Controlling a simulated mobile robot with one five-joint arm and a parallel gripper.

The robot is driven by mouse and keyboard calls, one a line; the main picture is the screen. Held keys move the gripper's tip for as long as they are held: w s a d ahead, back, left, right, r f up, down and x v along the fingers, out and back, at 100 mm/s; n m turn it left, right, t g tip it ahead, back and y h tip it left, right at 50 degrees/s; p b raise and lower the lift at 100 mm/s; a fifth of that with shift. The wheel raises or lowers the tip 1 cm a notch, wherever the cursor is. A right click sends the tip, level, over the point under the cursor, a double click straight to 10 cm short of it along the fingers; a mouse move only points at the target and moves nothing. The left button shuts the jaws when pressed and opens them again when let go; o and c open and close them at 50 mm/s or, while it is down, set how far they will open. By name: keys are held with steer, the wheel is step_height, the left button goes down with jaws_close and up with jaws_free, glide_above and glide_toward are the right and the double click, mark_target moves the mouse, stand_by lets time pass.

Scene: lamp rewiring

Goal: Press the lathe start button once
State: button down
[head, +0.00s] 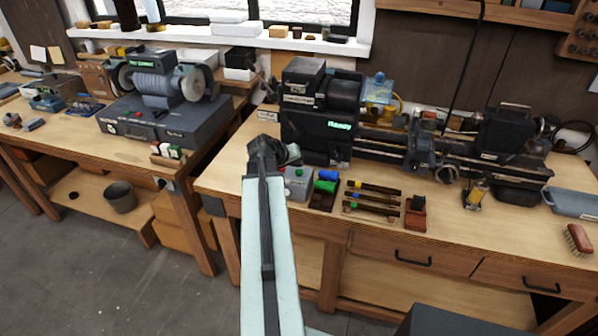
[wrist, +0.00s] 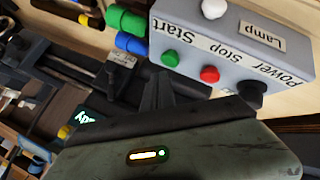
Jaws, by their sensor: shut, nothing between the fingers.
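The grey control box (head: 297,184) stands on the right bench in front of the lathe (head: 325,120), partly hidden by my arm in the head view. In the wrist view the box (wrist: 240,45) appears upside down, with a green button (wrist: 170,58) by the label "Start", a red button (wrist: 209,74) by "Stop", a black knob (wrist: 253,90) by "Power" and a white lamp (wrist: 213,8). My gripper (head: 268,150) is above and beside the box. Its dark fingertips (wrist: 158,78) are shut and empty, just below the green button in the picture; contact cannot be told.
The lathe's display (head: 340,126) glows "Ready". Green and blue cylinders (head: 325,182) in a tray and several tools on a rack (head: 372,197) lie right of the box. A bench grinder (head: 160,85) stands on the left bench. A brush (head: 578,240) lies at the far right.

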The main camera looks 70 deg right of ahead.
stand_by(0.8)
steer(key=shift+f+b, duration=0.4)
